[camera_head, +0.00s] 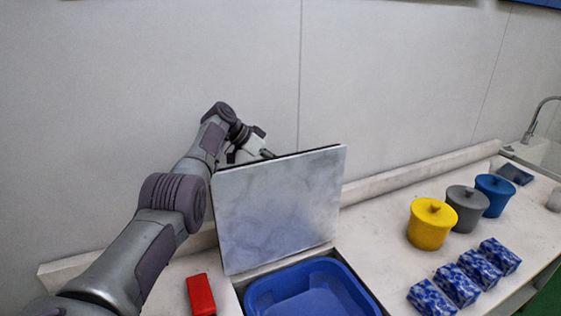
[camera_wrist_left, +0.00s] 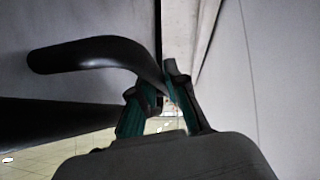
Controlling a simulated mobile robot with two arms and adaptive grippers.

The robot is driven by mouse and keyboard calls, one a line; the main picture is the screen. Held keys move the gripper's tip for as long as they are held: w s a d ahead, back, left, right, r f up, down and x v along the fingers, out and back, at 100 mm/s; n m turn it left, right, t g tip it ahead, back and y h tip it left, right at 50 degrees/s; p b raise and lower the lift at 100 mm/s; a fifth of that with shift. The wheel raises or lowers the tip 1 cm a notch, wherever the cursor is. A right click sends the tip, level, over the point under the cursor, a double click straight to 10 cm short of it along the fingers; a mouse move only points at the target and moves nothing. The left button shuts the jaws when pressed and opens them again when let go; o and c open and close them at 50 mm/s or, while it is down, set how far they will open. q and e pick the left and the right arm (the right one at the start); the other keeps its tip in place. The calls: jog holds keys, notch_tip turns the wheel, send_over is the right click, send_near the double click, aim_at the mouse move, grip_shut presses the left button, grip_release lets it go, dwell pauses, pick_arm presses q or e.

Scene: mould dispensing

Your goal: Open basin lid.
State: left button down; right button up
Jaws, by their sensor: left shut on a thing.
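The basin lid (camera_head: 280,208) is a pale marbled panel. It stands raised, nearly upright, at the back of the blue basin (camera_head: 312,289), which is uncovered in the counter. My left gripper (camera_head: 262,153) is behind the lid near its top edge, partly hidden by it. In the left wrist view my left gripper (camera_wrist_left: 165,100) is shut on a dark curved handle (camera_wrist_left: 95,54). My right gripper is not in view.
A red block (camera_head: 201,295) lies left of the basin. Yellow (camera_head: 430,227), grey (camera_head: 466,211) and blue (camera_head: 494,198) lidded pots stand to the right. Several blue-patterned blocks (camera_head: 456,285) lie in front of them. A wall (camera_head: 400,80) rises behind the counter.

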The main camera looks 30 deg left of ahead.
pick_arm(q)
jog(key=shift+s+d+f, duration=0.1)
jog(key=shift+s+f, duration=0.05)
jog(key=shift+f, duration=0.1)
jog(key=c, duration=1.4)
grip_release()
jog(key=shift+c, duration=0.2)
jog(key=shift+w, duration=0.2)
jog(key=v, duration=1.2)
jog(key=shift+w, duration=0.1)
